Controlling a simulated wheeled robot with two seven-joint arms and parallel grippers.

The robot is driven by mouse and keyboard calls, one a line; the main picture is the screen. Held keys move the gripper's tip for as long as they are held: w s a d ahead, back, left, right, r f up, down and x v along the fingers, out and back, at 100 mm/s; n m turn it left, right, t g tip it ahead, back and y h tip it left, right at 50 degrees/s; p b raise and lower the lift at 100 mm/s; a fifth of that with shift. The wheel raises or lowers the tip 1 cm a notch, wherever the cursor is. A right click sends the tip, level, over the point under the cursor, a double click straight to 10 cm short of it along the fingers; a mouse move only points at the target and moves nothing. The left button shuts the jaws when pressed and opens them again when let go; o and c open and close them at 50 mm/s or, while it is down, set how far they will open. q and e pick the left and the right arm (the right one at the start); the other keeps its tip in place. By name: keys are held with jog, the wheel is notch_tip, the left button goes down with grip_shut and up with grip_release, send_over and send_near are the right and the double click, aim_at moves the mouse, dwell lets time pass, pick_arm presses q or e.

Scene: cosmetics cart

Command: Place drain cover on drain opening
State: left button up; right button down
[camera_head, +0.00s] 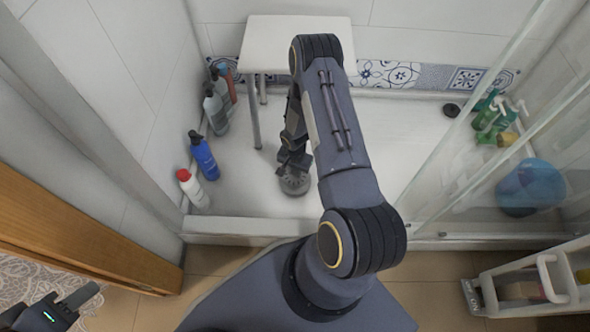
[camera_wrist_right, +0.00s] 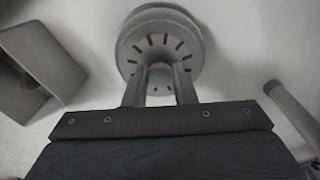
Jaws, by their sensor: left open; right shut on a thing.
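The drain cover (camera_head: 294,185) is a grey round piece low over the white shower floor, in front of the stool. In the right wrist view the cover (camera_wrist_right: 158,48) shows dark radial slots and a central knob. My right gripper (camera_head: 291,163) is shut on that knob; its fingers (camera_wrist_right: 160,85) also show in the wrist view. A wider round rim shows around the cover there; I cannot tell whether it is the drain opening or whether the cover touches it. My left gripper (camera_head: 68,308) is open and empty at the lower left, outside the shower.
A white stool (camera_head: 262,45) stands behind my right arm. Bottles, including a blue one (camera_head: 204,157) and a white one with red cap (camera_head: 193,189), line the left wall. A dark round object (camera_head: 451,110) lies back right. Glass panels (camera_head: 480,130) and a raised sill (camera_head: 235,226) bound the shower.

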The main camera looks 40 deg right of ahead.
aim_at(295, 172)
jog(key=shift+f+b, duration=0.55)
jog(key=shift+f, duration=0.05)
jog(key=c, duration=1.1)
grip_release()
notch_tip(295, 172, up, 7)
jog(key=p, duration=0.3)
jog(key=shift+r, duration=0.45)
jog(key=shift+r, duration=0.1)
